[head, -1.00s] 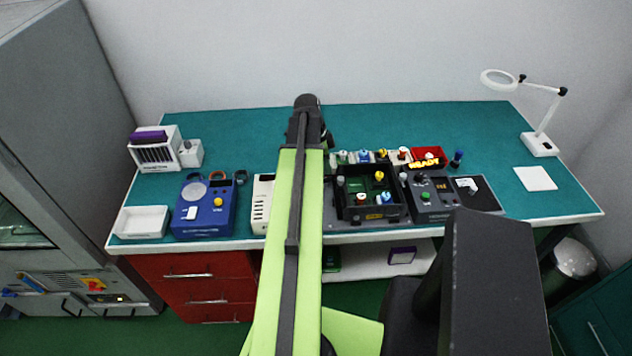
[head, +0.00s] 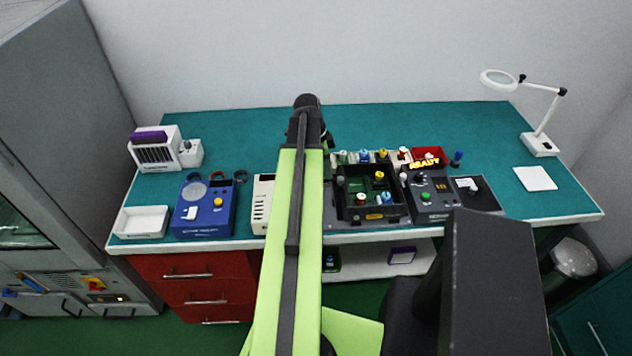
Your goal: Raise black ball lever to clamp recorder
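A black tray-like fixture (head: 345,213) stands on the bench right of my arm, with several coloured knobs and a green board inside. Beside it is a dark control box (head: 436,210) with a green button, under a yellow "READY" sign. Small dark round knobs show near the edge between them; I cannot tell which is the black ball lever. I cannot single out the recorder or see whether it is clamped. My gripper (head: 327,139) is at the far end of my raised arm, over the bench left of the fixture. The arm hides its fingers and part of the bench.
A blue tester (head: 205,222) and white tray (head: 141,222) are at left, with a white rack (head: 155,155) behind. A red bin (head: 430,153) sits behind the control box. A magnifier lamp (head: 540,145) stands at right. The back of the teal bench is clear.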

